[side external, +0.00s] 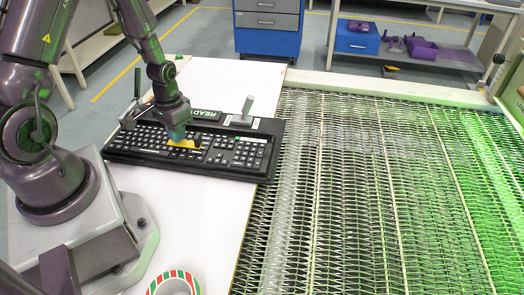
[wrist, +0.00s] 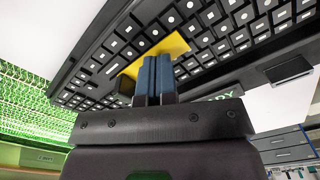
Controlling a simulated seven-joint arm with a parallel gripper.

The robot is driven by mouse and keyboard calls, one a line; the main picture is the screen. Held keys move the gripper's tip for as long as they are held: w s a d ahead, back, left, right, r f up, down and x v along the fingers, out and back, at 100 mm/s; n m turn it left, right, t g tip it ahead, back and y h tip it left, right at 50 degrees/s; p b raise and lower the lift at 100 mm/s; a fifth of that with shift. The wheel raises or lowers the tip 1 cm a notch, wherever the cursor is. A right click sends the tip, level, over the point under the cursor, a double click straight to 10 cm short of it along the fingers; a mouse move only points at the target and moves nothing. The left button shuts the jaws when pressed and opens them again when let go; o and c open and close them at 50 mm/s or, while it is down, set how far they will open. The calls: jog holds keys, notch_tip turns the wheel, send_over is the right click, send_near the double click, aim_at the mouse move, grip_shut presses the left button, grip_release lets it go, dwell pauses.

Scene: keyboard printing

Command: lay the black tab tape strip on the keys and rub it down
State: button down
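The tape strip is a yellow piece (side external: 184,144) with a dark tab at its right end in the side view. In the wrist view the yellow strip (wrist: 176,45) shows at my fingertips against the keys, with the dark tab (wrist: 122,86) to the left. The black keyboard (side external: 245,152) lies on the white table; its keys (wrist: 235,28) fill the top of the wrist view. My gripper (side external: 177,134) is over the keyboard's middle. Its blue fingers (wrist: 155,76) are close together at the strip and hide part of it. I cannot tell whether the strip touches the keys.
A roll with red, white and green stripes (side external: 172,284) lies at the table's front. A wire-mesh conveyor (side external: 370,190) runs along the right. The white table (side external: 200,220) is clear before the keyboard.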

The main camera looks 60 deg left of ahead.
jog(key=shift+f, duration=0.55)
dwell(0.6)
jog(key=shift+r, duration=0.1)
jog(key=shift+r, duration=3.45)
jog(key=shift+s+d, duration=0.15)
jog(key=shift+s, duration=0.1)
jog(key=s+d+r+m+t, duration=0.1)
jog(key=s+d+r+t, duration=0.1)
jog(key=d+r, duration=0.6)
jog(key=s+d+r+m+t, duration=0.2)
jog(key=d+r, duration=0.5)
jog(key=r, duration=0.9)
jog(key=shift+s+d+t, duration=0.35)
jog(key=shift+s+t, duration=0.2)
jog(key=shift+t, duration=0.25)
